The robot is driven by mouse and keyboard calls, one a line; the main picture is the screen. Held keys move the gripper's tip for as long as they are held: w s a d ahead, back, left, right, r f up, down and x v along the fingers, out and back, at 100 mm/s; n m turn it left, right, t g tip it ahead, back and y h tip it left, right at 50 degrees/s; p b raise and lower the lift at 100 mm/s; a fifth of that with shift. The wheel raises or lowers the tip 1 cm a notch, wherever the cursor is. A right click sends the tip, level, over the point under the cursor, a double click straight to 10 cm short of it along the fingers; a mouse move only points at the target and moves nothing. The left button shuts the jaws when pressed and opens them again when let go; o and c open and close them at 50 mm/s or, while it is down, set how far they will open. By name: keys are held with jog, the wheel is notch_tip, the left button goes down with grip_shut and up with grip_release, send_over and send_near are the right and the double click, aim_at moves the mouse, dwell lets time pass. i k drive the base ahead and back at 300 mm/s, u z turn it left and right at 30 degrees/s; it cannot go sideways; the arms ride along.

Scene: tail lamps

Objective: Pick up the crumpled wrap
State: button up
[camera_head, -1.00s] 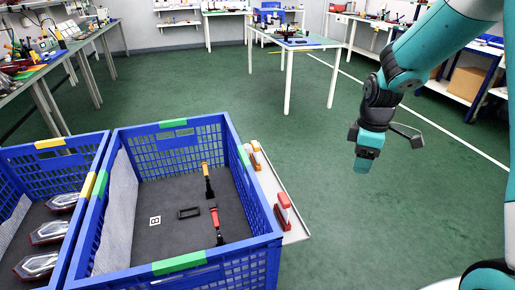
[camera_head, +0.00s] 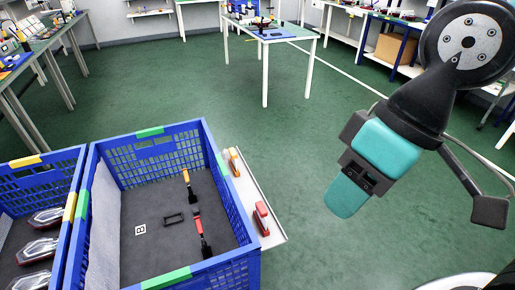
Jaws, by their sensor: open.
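I cannot make out a crumpled wrap in the head view. A pale, textured sheet (camera_head: 93,240) lines the left inner wall of the larger blue crate (camera_head: 252,232); I cannot tell whether it is a wrap or a liner. My gripper (camera_head: 347,196), with teal parts, hangs over the green floor to the right of the crate, apart from it. It is open, and nothing shows in it.
The crate floor bears a yellow-handled tool (camera_head: 188,183), a red-handled tool (camera_head: 201,232) and a small black frame (camera_head: 174,219). Tail lamps (camera_head: 38,247) lie in the left crate. A side shelf (camera_head: 274,239) holds a red stapler-like thing (camera_head: 262,217). A white-legged table (camera_head: 266,80) stands behind; open floor lies between.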

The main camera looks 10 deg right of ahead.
aim_at(224, 153)
jog(key=z, duration=1.05)
jog(key=i, duration=2.85)
jog(key=u, duration=3.8)
jog(key=i, duration=0.5)
